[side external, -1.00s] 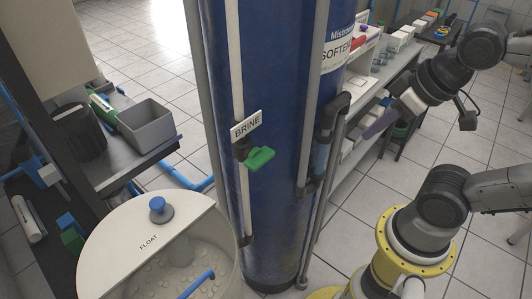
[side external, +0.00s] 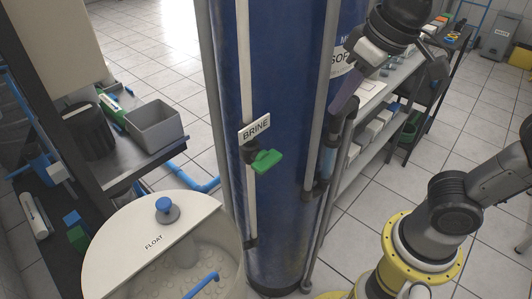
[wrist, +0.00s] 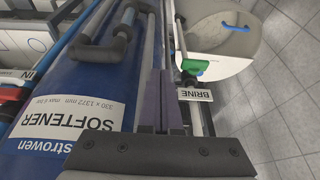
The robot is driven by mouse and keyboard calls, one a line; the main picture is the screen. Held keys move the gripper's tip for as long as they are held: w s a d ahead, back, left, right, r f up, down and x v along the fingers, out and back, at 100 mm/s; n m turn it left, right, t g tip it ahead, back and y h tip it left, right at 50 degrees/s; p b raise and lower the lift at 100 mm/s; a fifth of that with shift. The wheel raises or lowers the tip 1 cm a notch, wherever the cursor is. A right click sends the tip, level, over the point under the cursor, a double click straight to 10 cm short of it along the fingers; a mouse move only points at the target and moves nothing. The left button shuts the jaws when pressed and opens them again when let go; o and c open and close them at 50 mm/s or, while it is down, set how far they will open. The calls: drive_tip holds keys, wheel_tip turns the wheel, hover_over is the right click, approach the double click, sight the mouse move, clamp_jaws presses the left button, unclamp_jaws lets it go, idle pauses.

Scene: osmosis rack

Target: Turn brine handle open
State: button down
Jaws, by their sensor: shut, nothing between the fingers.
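The green brine handle (side external: 267,160) sits on a valve on a pale vertical pipe at the front of the blue softener tank (side external: 285,220), just below the white BRINE label (side external: 255,129). It sticks out to the right of the pipe in the side view. In the wrist view the handle (wrist: 195,66) is right of and a little beyond my gripper (wrist: 160,73), whose long purple fingers are together and empty. In the side view my gripper (side external: 336,107) is up and right of the handle, apart from it, over the tank's right edge.
A grey pipe with a black elbow (side external: 345,103) runs down the tank's right side near my gripper. A white brine tub (side external: 125,235) with a blue float knob (side external: 165,206) stands at lower left. A grey bin (side external: 154,127) sits on the left shelf.

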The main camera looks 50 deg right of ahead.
approach(259, 168)
drive_tip(key=shift+g, duration=0.5)
drive_tip(key=w+f, duration=0.2)
drive_tip(key=f, duration=0.1)
drive_tip(key=w+f, duration=0.1)
drive_tip(key=shift+d+f, duration=0.3)
drive_tip(key=shift+f, duration=0.65)
drive_tip(key=shift+a+f+h, duration=0.2)
drive_tip(key=shift+a+h, duration=0.2)
drive_tip(key=shift+h, duration=0.7)
drive_tip(key=shift+a+f+h, duration=0.2)
drive_tip(key=shift+a+h, duration=0.05)
drive_tip(key=shift+h, duration=0.45)
drive_tip(key=h, duration=0.1)
drive_tip(key=f+h, duration=0.1)
drive_tip(key=shift+a+n+h, duration=0.35)
drive_tip(key=shift+n+h, duration=0.05)
drive_tip(key=shift+a+f, duration=0.15)
drive_tip(key=shift+f, duration=1.7)
